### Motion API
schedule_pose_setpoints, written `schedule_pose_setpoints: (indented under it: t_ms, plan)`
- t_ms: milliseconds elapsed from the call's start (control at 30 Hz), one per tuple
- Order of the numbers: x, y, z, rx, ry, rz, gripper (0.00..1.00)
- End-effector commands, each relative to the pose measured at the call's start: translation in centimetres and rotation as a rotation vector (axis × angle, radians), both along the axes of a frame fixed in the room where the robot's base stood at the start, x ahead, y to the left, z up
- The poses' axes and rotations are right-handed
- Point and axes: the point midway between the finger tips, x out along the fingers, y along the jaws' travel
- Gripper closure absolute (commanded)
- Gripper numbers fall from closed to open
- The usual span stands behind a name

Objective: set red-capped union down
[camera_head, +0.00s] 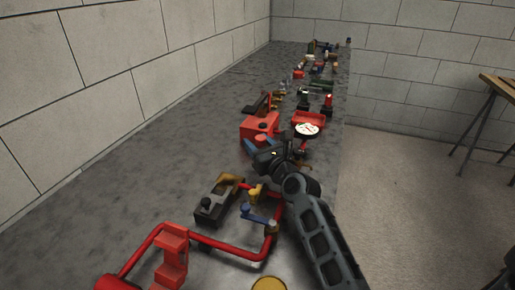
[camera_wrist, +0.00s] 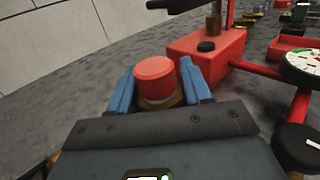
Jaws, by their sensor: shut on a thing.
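The red-capped union (camera_wrist: 155,76) shows in the wrist view as a round red cap on a brass-coloured body. My gripper (camera_wrist: 157,88) is shut on it, one blue finger on each side. The lower part of the union is hidden behind the gripper body, so I cannot tell whether it touches the bench. In the head view my gripper (camera_head: 258,149) is over the grey bench (camera_head: 130,190), just in front of a red box (camera_head: 260,125). The union cannot be made out there.
A white-faced gauge (camera_head: 307,129) and a red tray (camera_head: 309,117) stand right of the red box. Red pipework (camera_head: 225,249) with a dark block (camera_head: 213,206) lies nearer. Several small parts line the far bench. The bench's left side is clear.

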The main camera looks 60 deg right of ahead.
Motion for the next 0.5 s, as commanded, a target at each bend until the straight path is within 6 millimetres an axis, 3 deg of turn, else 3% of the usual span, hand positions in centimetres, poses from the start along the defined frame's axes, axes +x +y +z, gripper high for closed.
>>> schedule_pose_setpoints:
  t_ms: [500]
  plan:
    - [0.04,-0.01,-0.59,-0.002,-0.002,0.000,1.00]
